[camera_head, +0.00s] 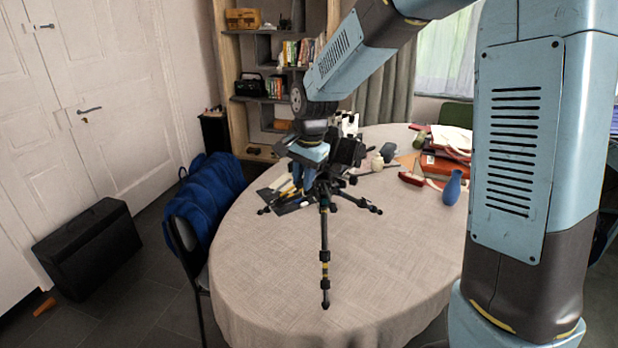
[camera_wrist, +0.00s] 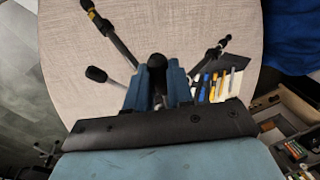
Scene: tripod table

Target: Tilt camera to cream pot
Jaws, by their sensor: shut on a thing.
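A black tripod (camera_head: 324,235) stands on the table with its legs spread, and a dark camera (camera_head: 347,151) sits on its top. My gripper (camera_head: 306,180) comes down from above just left of the camera. In the wrist view my gripper's blue fingers (camera_wrist: 157,82) are shut around a dark, round-ended part, which looks like the tripod head's handle (camera_wrist: 157,62). Tripod legs spread out beyond the fingers in the wrist view. A small cream round thing, likely the cream pot (camera_head: 377,163), stands right of the camera. Where the lens points cannot be made out.
The round table (camera_head: 260,270) has a cloth and much bare room in front. A blue vase (camera_head: 452,188), a red thing (camera_head: 411,178) and books (camera_head: 448,160) lie right. Pens on a dark mat (camera_head: 290,200) lie by the tripod. A chair with blue cloth (camera_head: 205,200) stands left.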

